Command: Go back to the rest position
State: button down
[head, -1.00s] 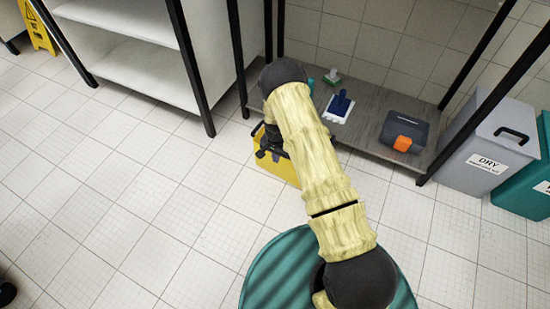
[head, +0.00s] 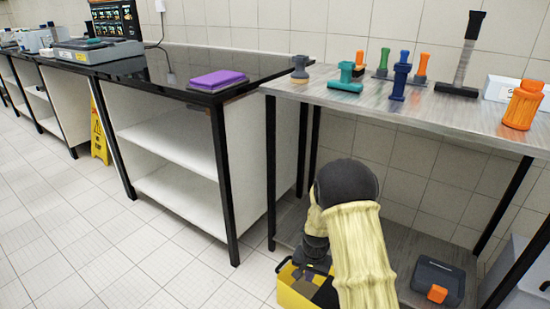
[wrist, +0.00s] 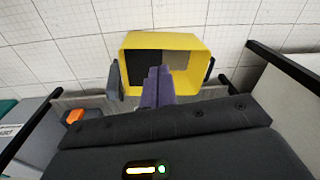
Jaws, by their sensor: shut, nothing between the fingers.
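My pale yellow arm reaches down at the lower middle of the head view. My gripper is low beside the arm there, dark and partly cut off from clear sight, close above the yellow bin (head: 290,291). In the wrist view, my gripper (wrist: 157,72) shows as two purplish fingers held together with nothing between them. The yellow bin (wrist: 186,40) lies beyond the fingertips in that view, with dark and grey content or surfaces inside. How far the tips are from the bin is hard to tell.
A dark box with an orange latch (head: 437,282) sits on that shelf. A black-topped counter (head: 165,70) holds a purple pad (head: 218,80). Floor at left is open.

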jog(key=s+d+r+n+t+p, duration=0.1)
jog(key=s+d+r+n+p, duration=0.1)
jog(key=s+r, duration=0.9)
jog(key=s+d+r+n+t+p, duration=0.1)
jog(key=s+d+r+n+p, duration=0.15)
jog(key=s+r, duration=0.85)
notch_tip(320, 180, up, 40)
jog(key=w+p, duration=0.2)
jog(key=p, duration=3.5)
jog(key=shift+p, duration=0.4)
